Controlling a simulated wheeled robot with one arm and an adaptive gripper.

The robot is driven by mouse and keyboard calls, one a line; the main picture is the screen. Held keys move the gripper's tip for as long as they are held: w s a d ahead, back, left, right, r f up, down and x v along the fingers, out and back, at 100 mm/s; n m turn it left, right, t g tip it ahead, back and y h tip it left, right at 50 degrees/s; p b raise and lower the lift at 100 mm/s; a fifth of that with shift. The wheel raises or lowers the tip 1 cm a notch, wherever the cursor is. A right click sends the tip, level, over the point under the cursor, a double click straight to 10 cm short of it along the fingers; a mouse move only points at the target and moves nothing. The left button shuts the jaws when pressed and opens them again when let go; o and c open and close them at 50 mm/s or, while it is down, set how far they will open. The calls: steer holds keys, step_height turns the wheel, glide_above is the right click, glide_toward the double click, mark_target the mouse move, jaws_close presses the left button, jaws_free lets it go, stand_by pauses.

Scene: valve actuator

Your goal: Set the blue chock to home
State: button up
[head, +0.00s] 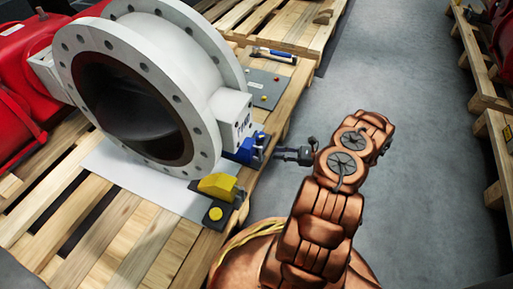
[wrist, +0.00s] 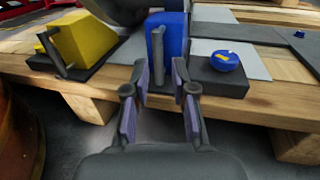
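The blue chock (head: 240,151) is at the lower right of the white valve flange (head: 196,52), on the pallet's edge. In the wrist view the blue chock (wrist: 174,32) is straight ahead, with an upright grey handle (wrist: 158,58) on its near side. My gripper (wrist: 159,72) is open, its two fingertips left and right of the handle in the picture. I cannot tell whether either finger touches it. In the head view my gripper (head: 277,154) reaches leftward to the chock from the aisle side. A blue knob (wrist: 226,60) with a yellow mark sits on the dark base right of the chock.
A grey plate (head: 262,92) and a hand tool (head: 274,55) lie behind. The floor (head: 400,80) to the right is clear.

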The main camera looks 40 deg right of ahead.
mark_target(261, 151)
steer(key=b+x, duration=0.2)
steer(key=x, duration=0.5)
steer(key=shift+w+a+b, duration=0.2)
steer(key=shift+a+b, duration=0.1)
steer(key=shift+a, duration=0.15)
jaws_close()
